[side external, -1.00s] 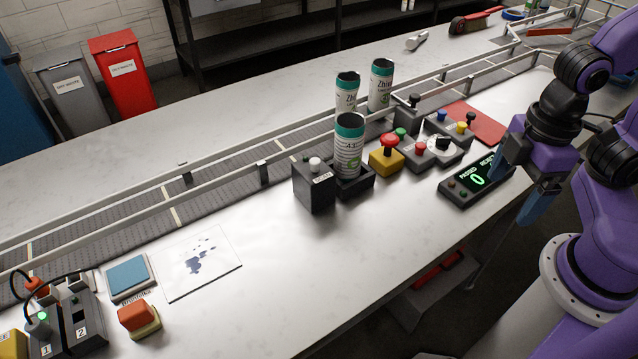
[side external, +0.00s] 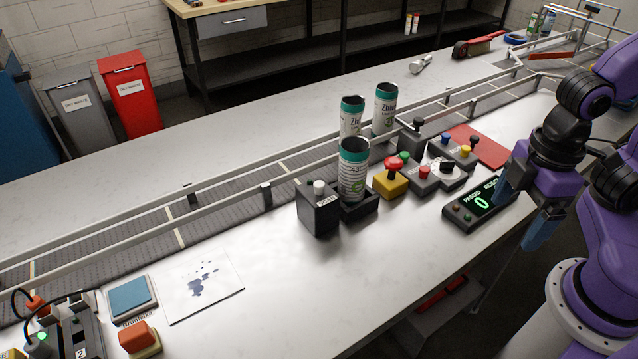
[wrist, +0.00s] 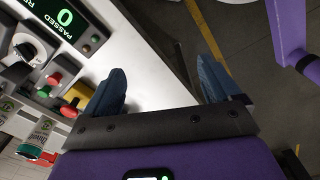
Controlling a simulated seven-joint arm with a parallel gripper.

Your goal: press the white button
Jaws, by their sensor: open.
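The white button (side external: 319,187) is a small round knob on top of a black box (side external: 320,213) with a white label on its top edge. The box stands on the bench beside a black holder (side external: 362,207) with a printed can (side external: 353,172) upright in it. My gripper (side external: 523,204) is open and empty, well to the right of the box, near the front edge of the bench by the counter display. The wrist view shows its two blue fingers (wrist: 160,66) wide apart with nothing between them. I cannot make out the white button there.
Between my gripper and the box stand the counter display (side external: 481,203), a red mushroom button on a yellow base (side external: 390,182) and several small control boxes. Two more cans (side external: 384,109) stand behind on the conveyor (side external: 225,193). The bench front left of the display is clear.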

